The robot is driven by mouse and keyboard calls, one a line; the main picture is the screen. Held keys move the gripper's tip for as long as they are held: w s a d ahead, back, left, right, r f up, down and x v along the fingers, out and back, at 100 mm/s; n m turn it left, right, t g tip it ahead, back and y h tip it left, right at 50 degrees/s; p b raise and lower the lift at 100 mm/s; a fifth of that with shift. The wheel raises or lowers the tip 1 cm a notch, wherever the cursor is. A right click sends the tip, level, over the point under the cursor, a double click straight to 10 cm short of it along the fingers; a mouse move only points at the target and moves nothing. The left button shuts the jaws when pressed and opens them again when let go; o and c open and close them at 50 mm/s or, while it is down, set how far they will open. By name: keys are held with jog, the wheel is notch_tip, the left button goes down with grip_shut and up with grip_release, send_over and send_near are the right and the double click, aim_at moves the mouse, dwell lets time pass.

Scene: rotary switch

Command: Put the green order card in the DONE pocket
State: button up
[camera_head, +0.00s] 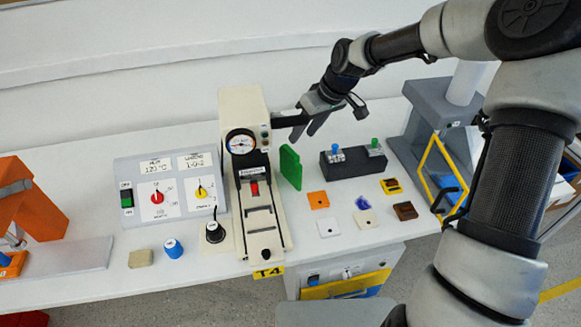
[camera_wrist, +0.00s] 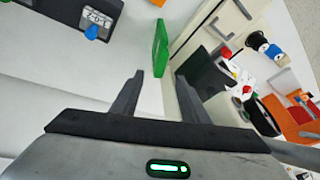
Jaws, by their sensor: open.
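The green order card (camera_head: 291,167) stands upright on the white bench, just right of the cream machine with the dial. It also shows in the wrist view (camera_wrist: 160,48), ahead of my fingertips and roughly in line with the gap between them. My gripper (camera_head: 306,131) is open and empty, above and behind the card in the head view. Its two fingers also show in the wrist view (camera_wrist: 159,84), apart from the card. I cannot make out a pocket marked DONE in either view.
The cream machine (camera_head: 262,226) stands close left of the card. A dark block with blue and green knobs (camera_head: 352,164) is to its right. Small coloured tiles, including an orange one (camera_head: 318,200), lie in front. A control panel (camera_head: 168,192) stands further left.

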aim_at(291, 151)
jog(key=x, duration=0.8)
jog(key=shift+w+a+f, duration=0.1)
jog(key=shift+a+f, duration=0.1)
jog(key=shift+f, duration=0.15)
jog(key=shift+c, duration=0.5)
